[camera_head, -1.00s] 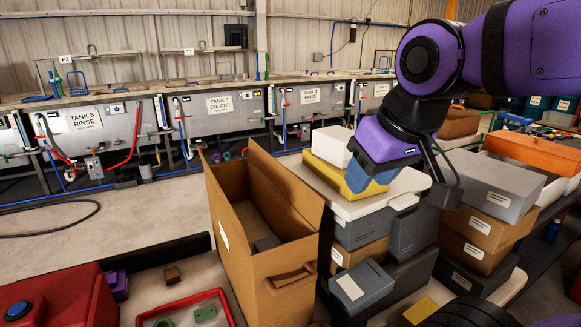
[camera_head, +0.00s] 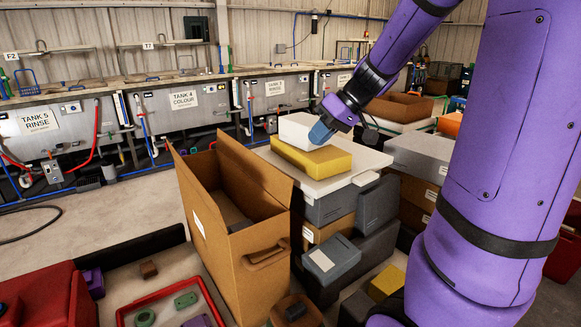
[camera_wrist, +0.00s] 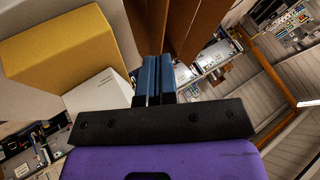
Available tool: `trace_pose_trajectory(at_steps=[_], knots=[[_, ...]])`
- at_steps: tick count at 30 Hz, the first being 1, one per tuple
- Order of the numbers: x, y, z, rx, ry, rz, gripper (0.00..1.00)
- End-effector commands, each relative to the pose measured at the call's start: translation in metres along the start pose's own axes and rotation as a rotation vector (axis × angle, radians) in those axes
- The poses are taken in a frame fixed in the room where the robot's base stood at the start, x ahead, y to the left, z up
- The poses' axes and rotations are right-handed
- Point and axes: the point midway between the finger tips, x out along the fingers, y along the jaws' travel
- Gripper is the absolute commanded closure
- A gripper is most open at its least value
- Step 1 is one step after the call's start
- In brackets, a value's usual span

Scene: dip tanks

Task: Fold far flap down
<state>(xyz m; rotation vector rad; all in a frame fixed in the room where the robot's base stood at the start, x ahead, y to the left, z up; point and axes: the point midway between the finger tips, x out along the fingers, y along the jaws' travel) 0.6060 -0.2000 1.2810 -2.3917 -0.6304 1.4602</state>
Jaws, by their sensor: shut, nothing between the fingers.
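A tall open cardboard box (camera_head: 265,285) stands on the floor left of centre, with a hand slot in its near end. A large flap (camera_head: 255,170) stands upright along its right side, and another flap (camera_head: 180,170) stands along its left side. I cannot tell which is the far flap. My gripper (camera_head: 320,132), with blue fingers, is shut and empty beside the white box, right of the cardboard box and apart from it. In the wrist view the shut fingers (camera_wrist: 155,80) point toward brown cardboard panels (camera_wrist: 188,25).
A yellow box (camera_head: 312,160) and a white box (camera_head: 296,128) lie on a pale lid (camera_head: 340,178) over grey and brown boxes right of the carton. A red-rimmed tray (camera_head: 130,305) is at front left. Tanks line the back.

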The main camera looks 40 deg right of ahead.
Motion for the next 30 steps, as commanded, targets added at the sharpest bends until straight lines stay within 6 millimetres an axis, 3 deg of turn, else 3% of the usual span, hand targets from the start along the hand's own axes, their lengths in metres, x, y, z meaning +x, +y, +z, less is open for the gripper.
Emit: trace_pose_trajectory(at_steps=[7,21,30], knots=[[0.015,0.005,-0.002,-0.003,0.008,-0.002,1.00],[0.087,0.005,-0.003,-0.004,0.006,-0.002,1.00],[0.100,0.005,-0.003,-0.004,0.008,-0.001,1.00]])
